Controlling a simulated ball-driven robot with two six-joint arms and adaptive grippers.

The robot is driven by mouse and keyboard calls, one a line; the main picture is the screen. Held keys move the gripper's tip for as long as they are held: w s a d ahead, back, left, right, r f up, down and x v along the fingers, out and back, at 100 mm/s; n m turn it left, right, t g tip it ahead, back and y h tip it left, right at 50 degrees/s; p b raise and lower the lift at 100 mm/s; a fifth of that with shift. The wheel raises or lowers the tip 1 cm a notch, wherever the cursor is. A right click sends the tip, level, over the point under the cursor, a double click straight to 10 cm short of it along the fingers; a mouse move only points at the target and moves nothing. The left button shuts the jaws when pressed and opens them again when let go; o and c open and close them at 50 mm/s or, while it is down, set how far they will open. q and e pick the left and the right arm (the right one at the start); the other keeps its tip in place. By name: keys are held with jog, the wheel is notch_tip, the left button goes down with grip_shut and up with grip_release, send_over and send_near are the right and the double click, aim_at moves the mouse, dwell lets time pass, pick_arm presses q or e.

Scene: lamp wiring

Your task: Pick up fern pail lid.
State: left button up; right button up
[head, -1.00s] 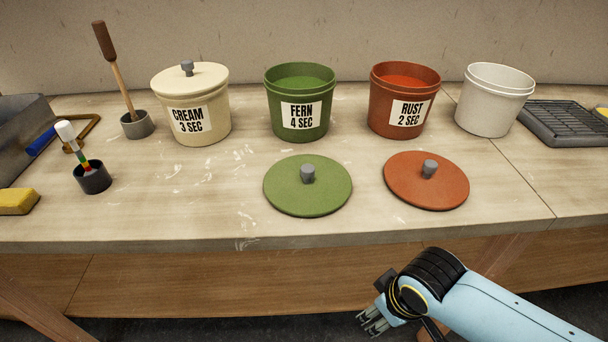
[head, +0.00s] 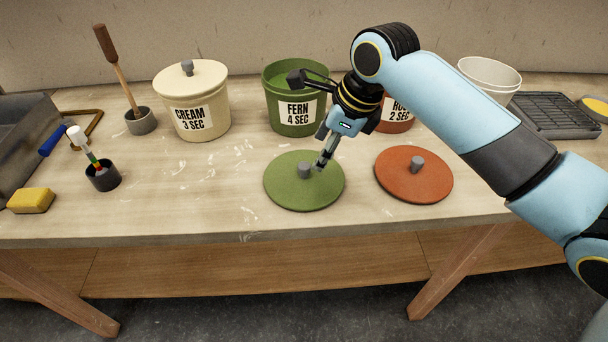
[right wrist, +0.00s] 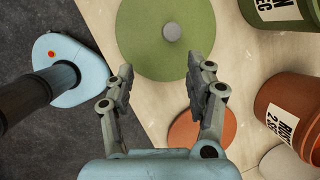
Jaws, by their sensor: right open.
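The fern pail lid (head: 290,192) is a flat green disc with a grey knob (head: 304,170). It lies on the bench in front of the green fern pail (head: 283,122), and also shows in the right wrist view (right wrist: 140,40). My right gripper (head: 322,166) is just above the lid, close to the right of the knob in the head view. In the right wrist view its fingers (right wrist: 162,82) are apart with nothing between them, and the knob (right wrist: 173,32) lies beyond the fingertips. My left gripper is in neither view.
The rust lid (head: 420,185) lies right of the fern lid. The rust pail (head: 393,127) is partly hidden behind my right arm. The lidded cream pail (head: 190,125) stands at left, a white pail (head: 490,72) at right. The bench front left of the fern lid is clear.

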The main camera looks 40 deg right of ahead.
jog(key=w+d+m, duration=0.1)
jog(key=w+m, duration=0.1)
jog(key=m, duration=0.2)
send_over(304, 165)
jog(key=s, duration=0.2)
jog(key=f, duration=0.4)
jog(key=shift+w+d+f, duration=0.1)
jog(key=shift+w+d, duration=0.1)
jog(key=shift+d, duration=0.2)
jog(key=x, duration=0.5)
jog(key=shift+a+f, duration=0.2)
jog(key=shift+f, duration=0.1)
jog(key=shift+s, duration=0.1)
jog(key=shift+c, duration=0.4)
grip_shut()
